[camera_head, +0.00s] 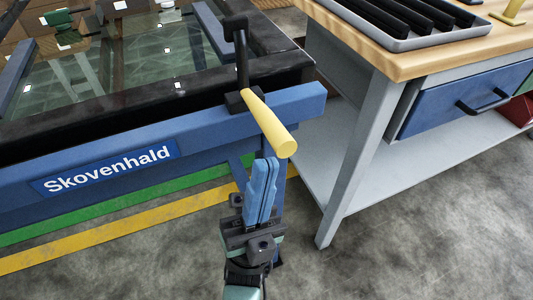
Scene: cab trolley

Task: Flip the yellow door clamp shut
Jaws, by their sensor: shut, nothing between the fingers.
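The door clamp has a yellow handle (269,123) that sticks out toward me over the front edge of the blue trolley frame. Its black base and upright arm (241,60) stand at the right end of the frame, beside the black-edged glass panel (130,80). My gripper (265,162) has blue fingers pressed together with nothing between them. It is just below the handle's free end in the picture. I cannot tell whether the fingertips touch the handle.
A workbench (380,60) with a wooden top and grey legs stands close on the right. A grey tray (411,42) lies on it, and a blue drawer (470,100) is below. A blue label (108,168) reads "Skovenhald".

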